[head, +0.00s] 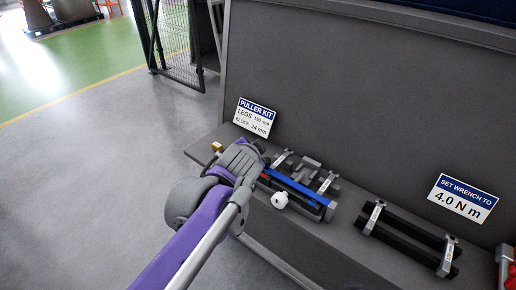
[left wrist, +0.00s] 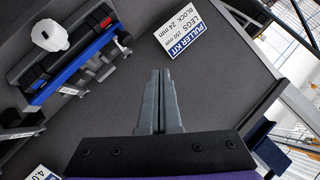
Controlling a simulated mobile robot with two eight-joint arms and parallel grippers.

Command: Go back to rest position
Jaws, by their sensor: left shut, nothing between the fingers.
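My left arm, purple and grey, reaches in from the bottom of the head view to the left end of the grey shelf. Its gripper (head: 262,150) is over the shelf beside the puller kit. In the left wrist view the two grey fingers of the gripper (left wrist: 160,75) are together, with nothing between them. They point across bare shelf surface toward the puller kit sign (left wrist: 182,36), apart from the tools. My right gripper is in neither view.
The shelf (head: 315,240) holds a black and blue tool set (head: 295,188) with a white knob (head: 280,200), and black bars in brackets (head: 408,232). Signs read PULLER KIT (head: 254,117) and 4.0 N m (head: 462,199). A grey panel (head: 350,90) rises behind; open floor (head: 90,190) lies left.

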